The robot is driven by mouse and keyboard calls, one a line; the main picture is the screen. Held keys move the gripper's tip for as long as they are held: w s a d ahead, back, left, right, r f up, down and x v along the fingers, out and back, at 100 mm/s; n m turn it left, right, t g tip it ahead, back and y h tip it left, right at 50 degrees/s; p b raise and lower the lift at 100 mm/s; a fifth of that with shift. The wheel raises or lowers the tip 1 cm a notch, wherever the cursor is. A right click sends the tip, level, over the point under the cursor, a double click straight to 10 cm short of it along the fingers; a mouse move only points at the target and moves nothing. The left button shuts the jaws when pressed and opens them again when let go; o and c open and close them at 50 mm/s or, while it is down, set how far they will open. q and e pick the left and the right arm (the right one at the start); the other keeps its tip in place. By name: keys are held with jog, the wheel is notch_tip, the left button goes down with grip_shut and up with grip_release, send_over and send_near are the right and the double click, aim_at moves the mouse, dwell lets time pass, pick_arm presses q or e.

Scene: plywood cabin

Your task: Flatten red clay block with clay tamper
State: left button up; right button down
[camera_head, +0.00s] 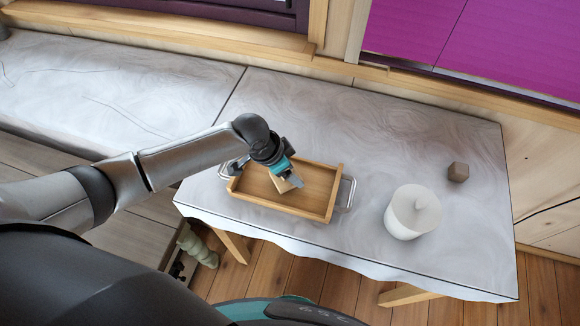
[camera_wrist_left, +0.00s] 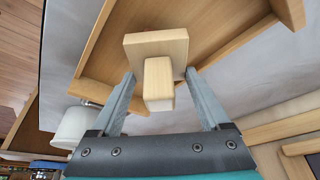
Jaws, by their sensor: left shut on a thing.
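My left gripper (camera_head: 291,176) reaches over the wooden tray (camera_head: 325,208) on the marble-patterned table. It is shut on the clay tamper (camera_wrist_left: 157,50), a pale wooden square plate with a block handle (camera_wrist_left: 158,84) between the two fingers. In the head view only a small pale part of the tamper (camera_head: 283,185) shows beside the fingers. It is over the tray's inside; whether it touches the floor of the tray I cannot tell. My right gripper is not in view.
The tray has metal handles (camera_head: 346,194) at its ends. The table top (camera_head: 390,130) behind the tray is clear.

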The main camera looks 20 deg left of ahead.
pick_arm(q)
jog(key=shift+s+f, duration=0.1)
jog(key=shift+f, duration=0.05)
notch_tip(320, 180, up, 3)
jog(key=p, duration=0.3)
jog(key=shift+r+p, duration=0.7)
jog(key=shift+r, duration=1.95)
